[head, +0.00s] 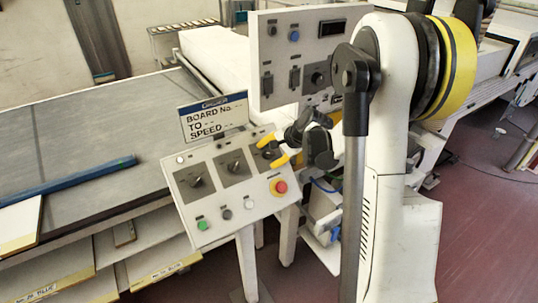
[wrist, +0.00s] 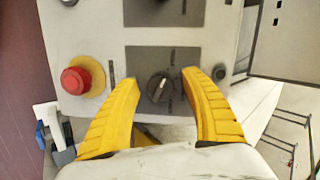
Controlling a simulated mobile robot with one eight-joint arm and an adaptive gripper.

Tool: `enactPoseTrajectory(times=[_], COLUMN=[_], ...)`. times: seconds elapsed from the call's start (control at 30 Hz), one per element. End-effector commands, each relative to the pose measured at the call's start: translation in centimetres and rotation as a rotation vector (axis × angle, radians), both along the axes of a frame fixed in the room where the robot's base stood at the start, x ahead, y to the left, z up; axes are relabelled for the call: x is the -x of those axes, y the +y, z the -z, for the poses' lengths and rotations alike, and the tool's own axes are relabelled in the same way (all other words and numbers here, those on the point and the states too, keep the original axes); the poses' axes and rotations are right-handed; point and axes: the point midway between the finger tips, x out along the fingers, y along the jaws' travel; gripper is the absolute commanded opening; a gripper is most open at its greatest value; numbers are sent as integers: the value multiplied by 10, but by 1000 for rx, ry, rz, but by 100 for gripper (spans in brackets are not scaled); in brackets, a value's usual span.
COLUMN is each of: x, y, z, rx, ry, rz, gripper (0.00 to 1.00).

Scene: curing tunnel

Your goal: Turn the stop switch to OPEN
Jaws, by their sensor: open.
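A sloped control panel (head: 215,208) carries several dark square plates with rotary switches. None of the switch lettering is readable, so I cannot tell the stop switch by its label. My gripper (head: 273,151) is at the rightmost rotary switch in the head view, largely covering it. In the wrist view, that dark knob (wrist: 160,88) stands between the two yellow fingers of my open gripper (wrist: 158,74). There is a visible gap on each side of the knob. A light pointer line on the knob tilts slightly right of upright there.
A red button on a yellow ring (head: 280,187) sits below the switch and also shows in the wrist view (wrist: 77,80), close to one finger. A green button (head: 202,225) is lower left. An upright panel (head: 292,58) and a board sign (head: 213,118) stand behind.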

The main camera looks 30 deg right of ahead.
Motion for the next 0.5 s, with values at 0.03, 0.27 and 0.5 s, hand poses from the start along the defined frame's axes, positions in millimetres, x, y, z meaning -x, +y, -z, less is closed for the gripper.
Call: enactPoseTrajectory(times=[0.03,0.27,0.5], x=[0,0,0], y=[0,0,0], z=[0,0,0], rx=[0,0,0], ry=[0,0,0], rz=[0,0,0], gripper=[54,6,0])
